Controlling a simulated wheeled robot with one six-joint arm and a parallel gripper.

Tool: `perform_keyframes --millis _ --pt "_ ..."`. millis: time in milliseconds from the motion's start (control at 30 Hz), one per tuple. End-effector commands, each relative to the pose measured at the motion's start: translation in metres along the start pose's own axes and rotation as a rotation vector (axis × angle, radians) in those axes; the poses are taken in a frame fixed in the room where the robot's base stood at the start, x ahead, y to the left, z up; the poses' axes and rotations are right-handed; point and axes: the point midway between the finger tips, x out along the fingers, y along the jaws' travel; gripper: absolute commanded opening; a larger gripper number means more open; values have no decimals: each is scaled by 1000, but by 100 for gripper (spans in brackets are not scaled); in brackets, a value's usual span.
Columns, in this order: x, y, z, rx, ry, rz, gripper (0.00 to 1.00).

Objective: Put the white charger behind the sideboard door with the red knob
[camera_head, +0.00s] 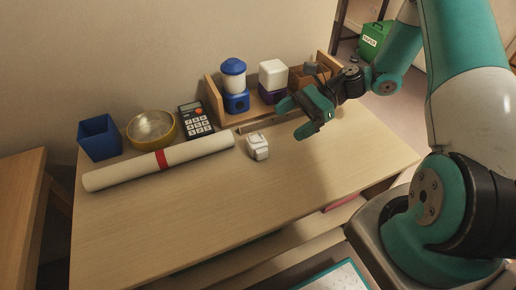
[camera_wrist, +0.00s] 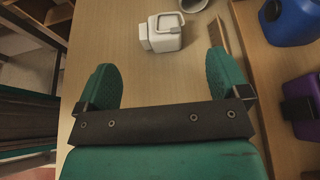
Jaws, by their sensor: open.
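The white charger (camera_head: 258,147) sits on the wooden desk top (camera_head: 230,215), in front of the wooden rack. It also shows in the wrist view (camera_wrist: 163,35), as a small white block with a loop-like part at its top right. My gripper (camera_head: 293,118) is open and empty above the desk, to the right of the charger in the head view. In the wrist view the charger lies beyond my spread fingertips (camera_wrist: 160,65), roughly between their lines and apart from them. No sideboard door with a red knob can be made out in either view.
A white roll with a red band (camera_head: 195,155), a blue bin (camera_head: 99,137), a yellow-rimmed bowl (camera_head: 152,129) and a calculator (camera_head: 194,120) lie left of the charger. The rack (camera_head: 212,97) holds blue (camera_head: 233,75) and white-purple containers (camera_head: 272,76). The desk's front is clear.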

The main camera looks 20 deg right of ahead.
Motion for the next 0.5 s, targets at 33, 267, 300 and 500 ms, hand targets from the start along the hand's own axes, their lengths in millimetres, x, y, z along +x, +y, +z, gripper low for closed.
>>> perform_keyframes --millis 33,267,300,500 --pt "14 1 -2 0 -1 6 94" --pt "47 0 0 -2 0 3 94" --pt "49 0 0 -2 1 2 94" --pt "69 2 -3 -1 1 5 94"
